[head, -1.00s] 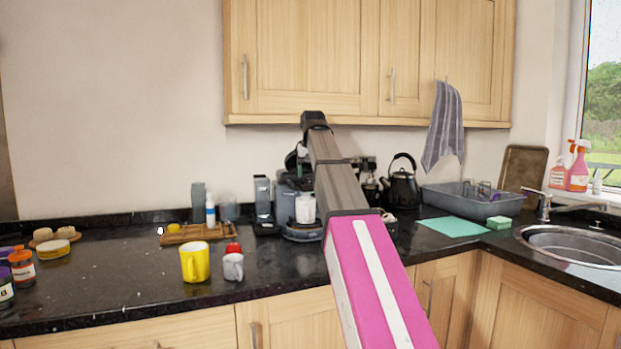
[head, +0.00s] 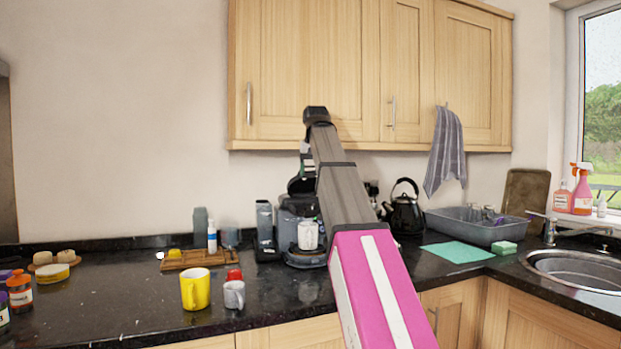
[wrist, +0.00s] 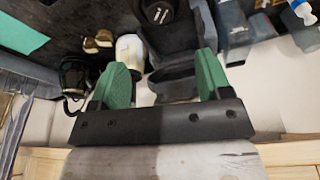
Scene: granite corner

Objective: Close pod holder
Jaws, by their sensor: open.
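The dark grey coffee machine (head: 293,217) stands on the counter against the back wall, partly hidden by my arm in the head view. Its dark pod holder lid (head: 300,185) looks raised, tilted up above the machine body. A white cup (head: 308,235) stands on the machine's front. My gripper (wrist: 162,82) is open, its two green fingertips spread wide with nothing held between them. In the wrist view the machine's dark body (wrist: 178,45) lies beyond and between the fingers. I cannot tell whether a finger touches the lid.
A black kettle (head: 404,212) stands right of the machine, near a grey dish rack (head: 480,228). Wall cupboards (head: 300,75) hang above my arm.

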